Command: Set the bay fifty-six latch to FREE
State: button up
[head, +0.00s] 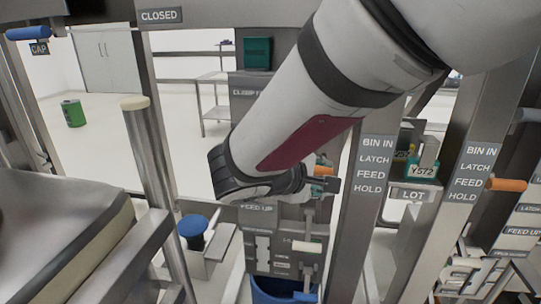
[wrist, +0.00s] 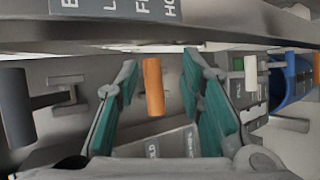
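An orange handle (wrist: 153,87) stands between the two teal-padded fingers of my gripper (wrist: 160,95) in the wrist view, with a gap on both sides. My gripper is open. In the head view the gripper (head: 325,185) is at the steel column in the middle, and a small part of the orange handle (head: 322,171) shows beside it. My arm hides much of that column's upper labels. No "56" or "FREE" marking is readable, so I cannot tell from lettering which bay this handle belongs to.
A white handle (head: 306,246) sits lower on the column, above a blue bin (head: 283,293). A dark grey handle (wrist: 16,108) and a white handle (wrist: 251,73) flank the gripper. Posts with "BIN IN, LATCH, FEED, HOLD" signs (head: 375,165) stand close right. Another orange handle (head: 507,185) is farther right.

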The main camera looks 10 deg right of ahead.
aim_at(322, 169)
jog(key=w+a+n+t, duration=0.2)
jog(key=w+a, duration=0.2)
jog(key=shift+y, duration=0.3)
jog(key=x, duration=1.3)
jog(key=shift+s+d+f, duration=0.2)
jog(key=shift+d+f, duration=0.15)
jog(key=shift+f, duration=0.1)
